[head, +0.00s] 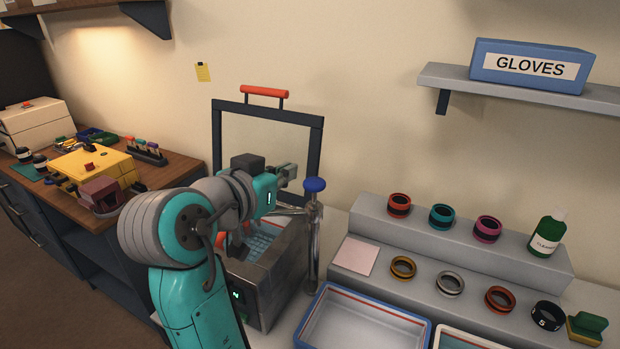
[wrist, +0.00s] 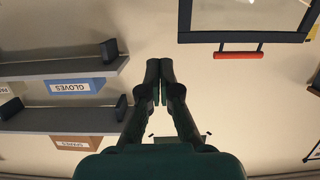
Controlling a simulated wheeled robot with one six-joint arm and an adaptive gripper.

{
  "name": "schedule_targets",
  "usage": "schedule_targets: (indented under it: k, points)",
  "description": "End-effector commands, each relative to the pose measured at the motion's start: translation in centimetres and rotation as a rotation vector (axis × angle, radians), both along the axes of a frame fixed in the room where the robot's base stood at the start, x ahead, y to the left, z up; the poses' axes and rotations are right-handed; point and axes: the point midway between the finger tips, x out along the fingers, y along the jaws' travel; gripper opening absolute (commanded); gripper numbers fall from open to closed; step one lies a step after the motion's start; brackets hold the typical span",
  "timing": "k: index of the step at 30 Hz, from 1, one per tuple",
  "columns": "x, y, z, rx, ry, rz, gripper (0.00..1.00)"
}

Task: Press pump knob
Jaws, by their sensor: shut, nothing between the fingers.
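The blue pump knob (head: 315,184) sits on top of an upright metal post (head: 313,245) at the right side of a grey metal bath (head: 268,300). My gripper (head: 290,171) is just left of the knob in the head view, at about its height or slightly higher. I cannot tell whether it touches the knob or how far apart they are in depth. In the wrist view my gripper (wrist: 153,82) has its fingers together with nothing between them. The knob does not show in the wrist view.
A dark frame with a clear pane and red handle (head: 264,93) stands behind the bath. A blue-rimmed tray (head: 362,325) lies right of the post. A grey stepped stand (head: 480,292) holds several rings and a green bottle (head: 547,234). A shelf (head: 520,91) carries a GLOVES box.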

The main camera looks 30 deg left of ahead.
Motion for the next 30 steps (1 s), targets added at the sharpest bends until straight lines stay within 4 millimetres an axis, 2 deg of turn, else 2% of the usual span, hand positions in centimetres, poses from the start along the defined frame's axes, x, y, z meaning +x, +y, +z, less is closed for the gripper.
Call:
schedule_targets:
  k: [6, 10, 26, 30]
  points:
    - [0.2, 0.0, 0.0, -0.001, -0.001, 0.0, 0.0]
    - [1.0, -0.1, -0.2, -0.001, -0.001, -0.001, 0.0]
    - [10.0, -0.3, -2.5, -0.001, 0.0, -0.002, 0.0]
    - [9.8, -0.2, -4.8, -0.003, 0.0, 0.002, 0.0]
